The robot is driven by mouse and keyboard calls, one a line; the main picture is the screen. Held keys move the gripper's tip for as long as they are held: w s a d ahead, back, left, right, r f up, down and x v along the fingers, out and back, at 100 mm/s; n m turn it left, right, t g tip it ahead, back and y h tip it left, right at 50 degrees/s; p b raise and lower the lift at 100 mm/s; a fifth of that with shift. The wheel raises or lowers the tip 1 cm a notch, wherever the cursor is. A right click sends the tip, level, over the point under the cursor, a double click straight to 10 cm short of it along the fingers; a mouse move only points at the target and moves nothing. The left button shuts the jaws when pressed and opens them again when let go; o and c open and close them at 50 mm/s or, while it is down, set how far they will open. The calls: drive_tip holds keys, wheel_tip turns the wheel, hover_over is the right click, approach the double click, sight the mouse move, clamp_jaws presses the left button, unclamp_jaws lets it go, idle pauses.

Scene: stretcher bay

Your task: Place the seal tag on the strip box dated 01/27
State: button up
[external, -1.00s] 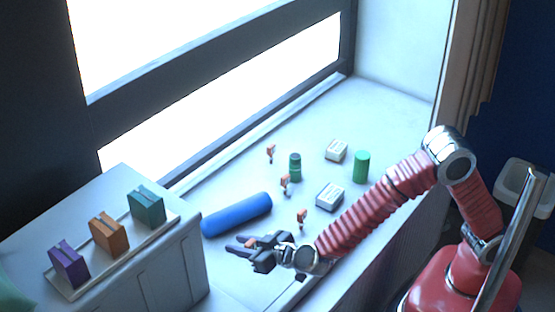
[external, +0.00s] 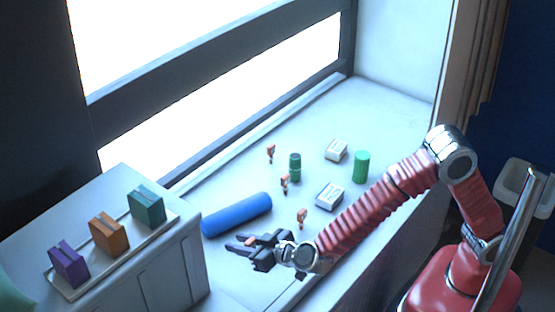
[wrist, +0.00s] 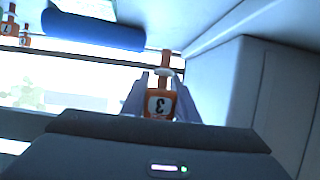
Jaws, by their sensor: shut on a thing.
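My gripper (external: 244,245) is shut on an orange seal tag (wrist: 160,104), which sits between the fingers in the wrist view. The tag has a white face with a mark like a turned 3. Two white strip boxes lie on the sill in the external view: a farther box (external: 336,150) and a nearer box (external: 329,196). Dark print shows on their tops, but I cannot read the dates. My gripper is to the left of both boxes, nearer the camera, and apart from them. Other small orange tags stand on the sill: a far tag (external: 270,152), a middle tag (external: 284,183) and a near tag (external: 301,217).
A blue roll (external: 237,214) lies just behind my gripper. A dark-green cylinder (external: 295,167) and a bright-green cylinder (external: 361,166) stand near the boxes. Purple (external: 69,265), orange (external: 108,235) and teal (external: 146,205) blocks stand on the left cabinet.

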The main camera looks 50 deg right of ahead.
drive_tip(key=w+d+r, duration=0.4)
drive_tip(key=w+d, duration=0.5)
drive_tip(key=d, duration=0.2)
drive_tip(key=w+d+r, duration=0.5)
drive_tip(key=w+d, duration=0.4)
drive_tip(key=d, duration=0.2)
drive_tip(key=w+d+f, duration=0.1)
drive_tip(key=w+d, duration=0.1)
drive_tip(key=d, duration=2.4)
drive_tip(key=s+d+f, duration=0.1)
drive_tip(key=s+d, duration=0.2)
drive_tip(key=d, duration=0.5)
drive_tip(key=s+d+f, duration=0.2)
drive_tip(key=s+d, duration=0.1)
drive_tip(key=d, duration=0.5)
drive_tip(key=shift+f, duration=0.2)
drive_tip(key=shift+f, duration=0.1)
wheel_tip(320, 180, down, 6)
drive_tip(key=shift+f, duration=0.1)
